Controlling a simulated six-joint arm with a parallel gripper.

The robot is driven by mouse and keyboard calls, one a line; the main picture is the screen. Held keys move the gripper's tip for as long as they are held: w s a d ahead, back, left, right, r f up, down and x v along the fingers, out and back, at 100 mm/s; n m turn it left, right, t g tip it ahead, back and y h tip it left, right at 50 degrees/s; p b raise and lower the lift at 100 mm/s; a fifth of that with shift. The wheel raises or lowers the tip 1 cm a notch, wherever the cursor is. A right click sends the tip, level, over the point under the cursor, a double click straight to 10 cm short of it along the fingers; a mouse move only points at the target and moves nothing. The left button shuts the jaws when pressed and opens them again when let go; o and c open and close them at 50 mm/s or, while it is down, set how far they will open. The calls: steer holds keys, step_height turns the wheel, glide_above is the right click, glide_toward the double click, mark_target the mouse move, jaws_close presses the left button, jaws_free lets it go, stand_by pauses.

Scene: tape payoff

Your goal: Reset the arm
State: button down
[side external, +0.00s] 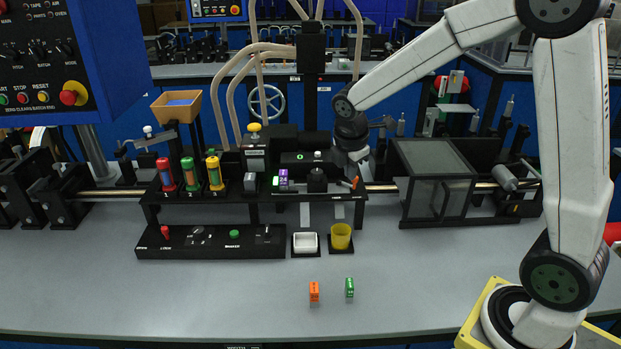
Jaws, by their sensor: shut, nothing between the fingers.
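My gripper (361,182) hangs from my white arm at the right end of the black machine (250,205), just left of a clear-sided box. It is small in the side external view and partly hidden by my wrist. It is shut with nothing seen in it.
An orange block (314,292) and a green block (349,287) stand on the grey bench (180,300). A white tray (305,243) and a yellow cup (341,236) sit before the machine. The clear-sided box (432,180) stands right of my gripper. The front bench is mostly free.

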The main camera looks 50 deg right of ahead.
steer(key=s+a+f+m+y, duration=0.1)
steer(key=s+a+f+m, duration=0.2)
steer(key=s+m, duration=0.3)
steer(key=s+a+f+m+t+y, duration=0.1)
steer(key=s+a+f+m, duration=0.2)
steer(key=m, duration=0.6)
steer(key=s+a, duration=0.2)
steer(key=s, duration=0.1)
steer(key=shift+s+a+m+y, duration=0.3)
steer(key=shift+s, duration=0.1)
